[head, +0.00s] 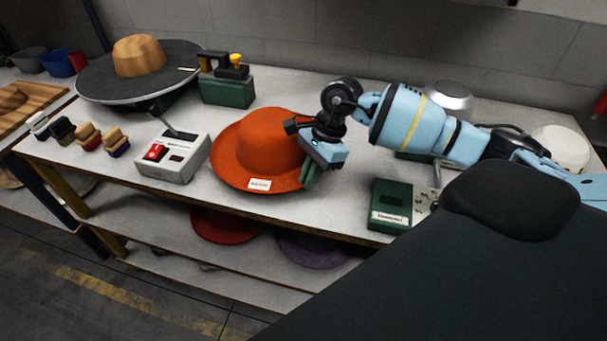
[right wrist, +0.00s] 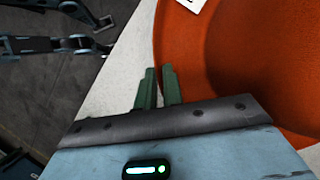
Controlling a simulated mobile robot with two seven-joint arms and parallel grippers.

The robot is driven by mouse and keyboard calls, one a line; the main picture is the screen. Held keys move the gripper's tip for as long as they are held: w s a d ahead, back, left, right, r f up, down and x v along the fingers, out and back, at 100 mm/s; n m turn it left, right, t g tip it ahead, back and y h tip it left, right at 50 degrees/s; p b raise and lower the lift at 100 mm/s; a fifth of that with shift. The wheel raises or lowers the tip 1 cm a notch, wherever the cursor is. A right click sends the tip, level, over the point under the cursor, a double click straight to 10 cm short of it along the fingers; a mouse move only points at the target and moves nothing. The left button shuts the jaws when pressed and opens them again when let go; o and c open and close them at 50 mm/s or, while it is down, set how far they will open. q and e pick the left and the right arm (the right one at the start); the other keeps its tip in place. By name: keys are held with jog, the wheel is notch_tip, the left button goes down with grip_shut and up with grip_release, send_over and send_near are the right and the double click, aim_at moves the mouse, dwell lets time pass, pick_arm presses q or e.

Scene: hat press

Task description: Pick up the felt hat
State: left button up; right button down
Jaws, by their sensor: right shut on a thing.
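The orange felt hat (head: 258,145) sits crown up on the bench, with a small white label on the front of its brim. My right gripper (head: 310,178) reaches down from the right at the hat's right brim edge, its green fingers shut on the brim. In the right wrist view the fingers (right wrist: 158,88) are close together at the edge of the hat brim (right wrist: 190,60); the exact contact is hard to see. The brim looks to be at bench level. My left gripper does not show.
A grey box with a red switch (head: 172,157) stands left of the hat, a green box (head: 392,205) to the right. Behind left are a round dark plate (head: 100,88) with a wooden hat block (head: 138,56) and a green base (head: 228,92). Several small brushes lie left.

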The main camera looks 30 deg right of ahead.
notch_tip(320, 180, up, 8)
dwell(0.4)
jog(key=c, duration=2.1)
grip_release()
grip_shut()
